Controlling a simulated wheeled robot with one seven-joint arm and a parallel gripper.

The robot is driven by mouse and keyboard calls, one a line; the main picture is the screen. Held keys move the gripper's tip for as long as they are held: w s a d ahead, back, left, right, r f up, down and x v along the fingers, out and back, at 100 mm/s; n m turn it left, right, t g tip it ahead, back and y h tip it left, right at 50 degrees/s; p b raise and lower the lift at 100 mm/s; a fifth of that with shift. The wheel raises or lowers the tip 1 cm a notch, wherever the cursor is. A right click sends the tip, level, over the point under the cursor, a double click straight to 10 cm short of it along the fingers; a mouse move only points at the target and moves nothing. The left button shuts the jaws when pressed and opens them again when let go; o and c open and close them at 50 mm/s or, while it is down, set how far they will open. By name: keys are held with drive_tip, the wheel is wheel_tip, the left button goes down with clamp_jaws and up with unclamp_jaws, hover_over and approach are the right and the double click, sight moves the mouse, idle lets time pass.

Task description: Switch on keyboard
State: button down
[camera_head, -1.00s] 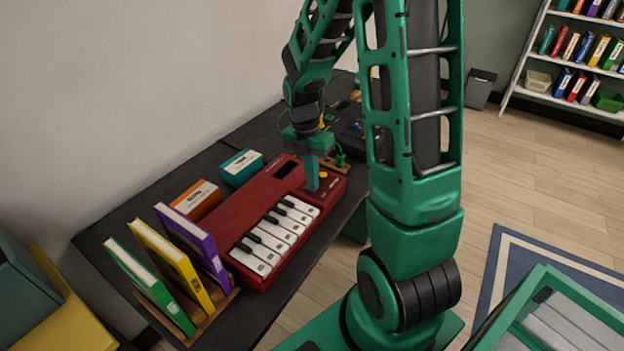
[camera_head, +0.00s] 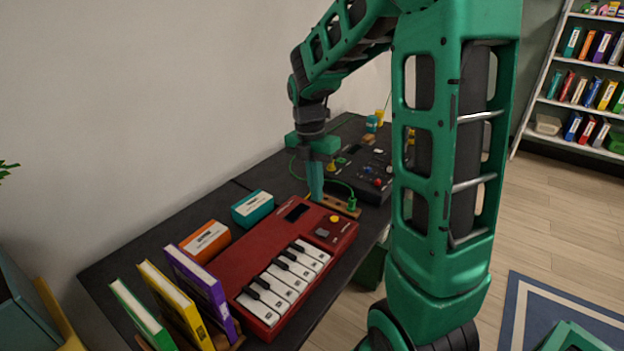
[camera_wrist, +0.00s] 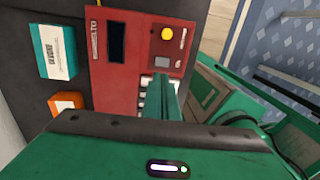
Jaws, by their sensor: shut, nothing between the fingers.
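The red keyboard (camera_head: 245,245) lies on the dark table, with white and black keys towards the near right side. Its small display (camera_head: 297,212) is dark, also in the wrist view (camera_wrist: 117,43). My gripper (camera_head: 316,198) is shut and empty, pointing down by the keyboard's far edge. In the wrist view its fingers (camera_wrist: 165,88) cover part of the keys. I cannot tell its height.
A teal box (camera_head: 252,208) and an orange box (camera_head: 205,241) stand behind the keyboard. Upright books (camera_head: 200,285) stand at the near left. A wooden strip with a green cable plug (camera_head: 351,204) and a black device with knobs (camera_head: 365,170) lie beyond.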

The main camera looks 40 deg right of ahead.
sight(326, 233)
drive_tip(key=shift+w+a+r, duration=0.1)
drive_tip(key=shift+w+r, duration=0.1)
drive_tip(key=shift+r, duration=1.5)
drive_tip(key=shift+s+d+r, duration=0.15)
drive_tip(key=shift+s+d, duration=0.15)
drive_tip(key=shift+s, duration=0.45)
drive_tip(key=f, duration=0.4)
drive_tip(key=s+f, duration=0.1)
drive_tip(key=f, duration=0.9)
drive_tip(key=shift+s+d, duration=0.3)
drive_tip(key=shift+s, duration=0.05)
